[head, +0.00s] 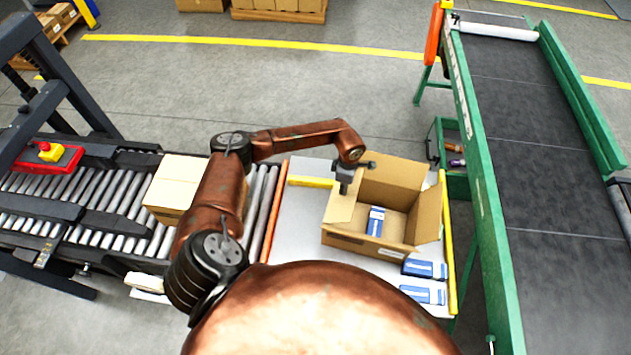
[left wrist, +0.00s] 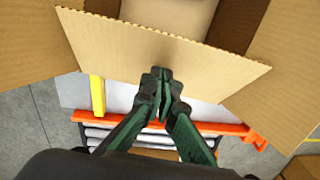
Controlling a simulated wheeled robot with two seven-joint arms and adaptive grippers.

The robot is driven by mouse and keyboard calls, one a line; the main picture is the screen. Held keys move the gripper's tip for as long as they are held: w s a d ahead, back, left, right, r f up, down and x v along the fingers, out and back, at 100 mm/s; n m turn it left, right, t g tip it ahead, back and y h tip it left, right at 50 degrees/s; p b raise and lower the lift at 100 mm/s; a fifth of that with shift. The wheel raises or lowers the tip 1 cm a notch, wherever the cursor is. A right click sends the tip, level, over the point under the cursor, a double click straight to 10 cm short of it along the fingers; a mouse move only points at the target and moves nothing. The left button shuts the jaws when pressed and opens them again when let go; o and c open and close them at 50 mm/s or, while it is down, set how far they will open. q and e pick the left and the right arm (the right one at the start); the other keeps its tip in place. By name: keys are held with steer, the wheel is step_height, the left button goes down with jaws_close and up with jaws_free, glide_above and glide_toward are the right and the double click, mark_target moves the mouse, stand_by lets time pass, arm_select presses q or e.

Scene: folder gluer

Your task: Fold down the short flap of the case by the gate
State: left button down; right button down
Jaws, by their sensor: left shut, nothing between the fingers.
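An open brown case (head: 350,241) stands on the light worktable, with a blue-and-white carton (head: 376,221) inside. Its short left flap (head: 341,208) is up, and it spans the left wrist view (left wrist: 120,50) as a wide cardboard panel. My left gripper (head: 343,186) is shut and empty at this flap, on the case's left side. In the left wrist view its closed fingertips (left wrist: 161,74) are at the flap's lower face, near its edge; I cannot tell whether they touch. The right flap (head: 429,218) and far flap (head: 395,172) stand up. My right gripper is out of view.
Two blue-and-white cartons (head: 424,269) lie in front of the case. An orange bar (head: 274,212) edges the worktable (head: 290,225) on the left. Beyond it, a closed box (head: 177,183) sits on the roller conveyor (head: 118,190). A green-framed belt conveyor (head: 545,150) runs along the right.

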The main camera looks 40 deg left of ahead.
mark_target(352, 194)
arm_select(q)
steer(key=shift+w+d+f+b, duration=0.25)
steer(key=shift+d+f+b, duration=0.5)
steer(key=shift+b, duration=0.1)
steer(key=shift+d+f, duration=0.15)
steer(key=shift+w, duration=0.1)
steer(key=shift+d, duration=0.1)
steer(key=shift+w+d+f+b, duration=0.2)
steer(key=shift+d+f+b, duration=0.4)
steer(key=shift+f+b, duration=0.4)
steer(key=shift+r, duration=0.2)
steer(key=shift+r, duration=0.1)
